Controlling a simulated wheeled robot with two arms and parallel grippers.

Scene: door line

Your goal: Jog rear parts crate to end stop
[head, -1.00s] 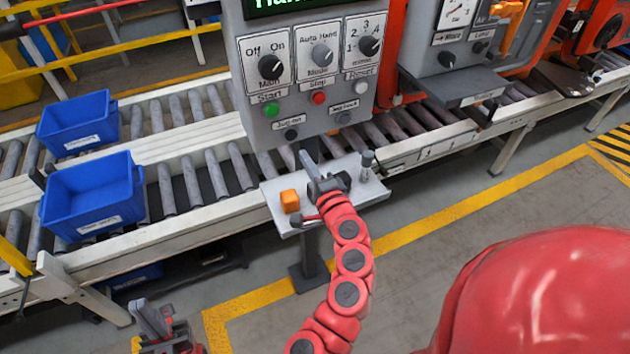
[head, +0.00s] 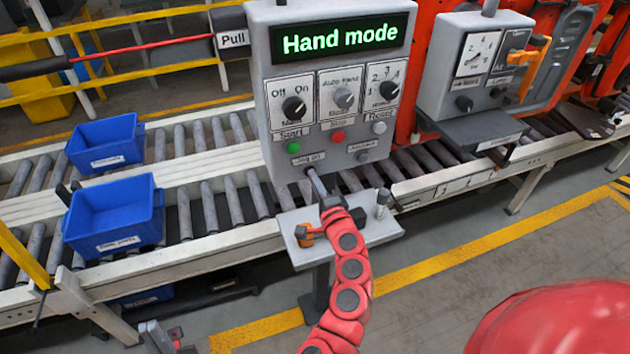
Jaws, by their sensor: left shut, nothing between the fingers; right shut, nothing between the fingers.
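A blue crate (head: 112,216) with a white label stands on the near roller conveyor (head: 215,232) at left. A second blue crate (head: 104,146) stands on the rollers behind it. Their labels are too small to read surely. The control panel (head: 352,160) shows "Hand mode" on its display (head: 342,40). My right gripper (head: 314,178) is shut, its tip at or just below the button under the "Jog on" label (head: 308,159); its tip hides the button, and I cannot tell contact. My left gripper (head: 160,336) is shut, low at the bottom edge, partly cut off.
A small shelf (head: 378,230) below the panel carries an orange block (head: 306,236), partly hidden, and a small grey post (head: 382,203). A red pull cord (head: 150,48) runs behind at upper left. A second grey panel (head: 470,75) stands right. Floor at front right is open.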

